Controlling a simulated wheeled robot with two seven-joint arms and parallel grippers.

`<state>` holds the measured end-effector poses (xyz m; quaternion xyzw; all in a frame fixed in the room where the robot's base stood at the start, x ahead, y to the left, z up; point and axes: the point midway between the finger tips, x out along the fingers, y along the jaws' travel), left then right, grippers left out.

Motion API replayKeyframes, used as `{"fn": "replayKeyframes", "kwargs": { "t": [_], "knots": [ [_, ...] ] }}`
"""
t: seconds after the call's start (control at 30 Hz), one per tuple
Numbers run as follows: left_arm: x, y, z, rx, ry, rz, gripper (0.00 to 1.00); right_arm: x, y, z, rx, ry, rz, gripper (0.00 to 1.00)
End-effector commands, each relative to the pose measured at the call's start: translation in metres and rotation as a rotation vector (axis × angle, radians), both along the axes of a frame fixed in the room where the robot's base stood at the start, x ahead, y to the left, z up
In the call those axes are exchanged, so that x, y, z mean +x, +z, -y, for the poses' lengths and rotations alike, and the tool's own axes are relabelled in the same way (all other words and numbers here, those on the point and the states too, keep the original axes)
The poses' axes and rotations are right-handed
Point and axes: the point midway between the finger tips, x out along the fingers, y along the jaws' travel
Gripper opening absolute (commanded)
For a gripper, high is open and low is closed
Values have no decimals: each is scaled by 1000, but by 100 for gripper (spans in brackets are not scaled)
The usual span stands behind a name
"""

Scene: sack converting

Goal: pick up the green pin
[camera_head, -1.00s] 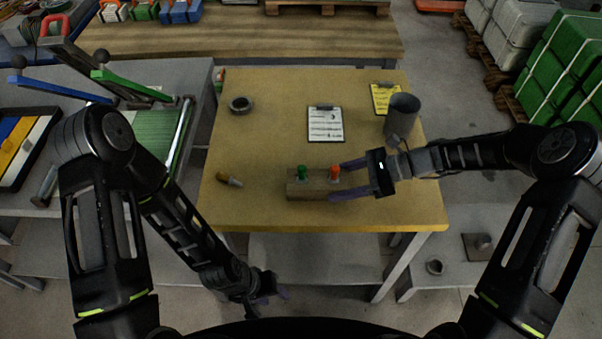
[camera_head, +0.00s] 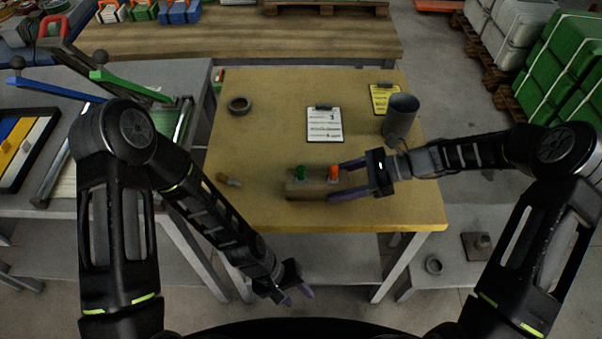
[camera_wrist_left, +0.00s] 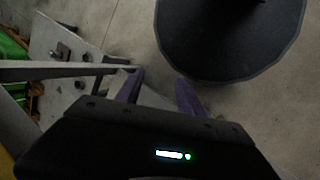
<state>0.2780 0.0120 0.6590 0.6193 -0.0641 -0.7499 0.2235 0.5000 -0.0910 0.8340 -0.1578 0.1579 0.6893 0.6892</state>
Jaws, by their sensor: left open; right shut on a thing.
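The green pin (camera_head: 301,172) stands upright in the left part of a wooden block (camera_head: 312,192) on the yellow-topped table. An orange-red pin (camera_head: 334,172) stands in the block to its right. My right gripper (camera_head: 347,180) reaches in from the right with its fingers along both sides of the block's right end, shut on the block. My left gripper (camera_head: 297,297) is open and empty, in front of the table and below its edge, well short of the green pin. In the left wrist view its purple fingers (camera_wrist_left: 160,92) are apart over the floor; no pin shows there.
The tabletop left of the block is mostly clear.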

Motion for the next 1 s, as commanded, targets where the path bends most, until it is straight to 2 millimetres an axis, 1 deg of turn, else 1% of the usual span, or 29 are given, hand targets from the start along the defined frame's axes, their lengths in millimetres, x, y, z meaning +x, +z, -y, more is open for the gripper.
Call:
{"fn": "replayKeyframes", "kwargs": {
  "t": [0.03,0.07,0.1,0.13,0.17,0.2,0.23,0.3,0.37,0.4,0.47,0.5,0.57,0.6,0.67,0.7,0.77,0.8,0.83,0.87,0.9,0.97,1.0],
  "knots": [
    [1,8,21,-17,-1,-53,45,0,0,0,0,-1,0,26],
    [-1,14,34,-26,3,-96,45,0,0,0,0,-1,0,26],
    [-5,24,53,-38,6,-160,45,0,0,0,0,-1,0,26],
    [-8,33,68,-45,8,-211,45,0,0,0,0,-1,0,26],
    [-13,43,83,-52,7,-264,45,0,0,0,0,-1,0,26],
    [-20,59,104,-60,4,-338,45,0,0,0,-1,-1,0,26],
    [-3,65,104,-32,46,-317,45,0,0,0,-1,-1,0,26],
    [22,83,115,15,127,-305,45,0,0,0,-1,-1,0,26],
    [40,101,125,51,196,-299,45,0,0,0,-1,-1,0,26],
    [51,115,133,72,245,-292,45,0,0,0,-1,-1,0,26],
    [67,137,145,100,320,-281,45,0,0,0,-1,-1,0,26],
    [76,152,153,115,371,-272,45,0,0,0,-1,0,0,26],
    [87,176,164,132,448,-259,45,0,0,0,-1,0,0,26],
    [93,191,171,141,498,-251,45,0,0,0,-1,0,0,26],
    [101,214,182,149,572,-237,45,0,0,0,-1,0,0,26],
    [105,230,188,150,620,-228,45,0,0,0,-1,0,0,26],
    [112,253,196,146,694,-213,45,0,0,0,-1,0,0,26],
    [117,268,201,136,746,-200,45,0,0,0,-1,0,0,26],
    [121,280,205,126,785,-190,45,0,0,0,-1,0,0,26],
    [132,287,196,138,833,-186,45,0,0,0,-1,0,0,26],
    [152,291,169,187,901,-187,45,0,0,0,-1,0,0,26],
    [172,301,137,245,986,-183,45,0,0,0,0,0,0,26],
    [184,309,116,280,1041,-180,45,0,0,0,0,0,0,26]
  ]
}}
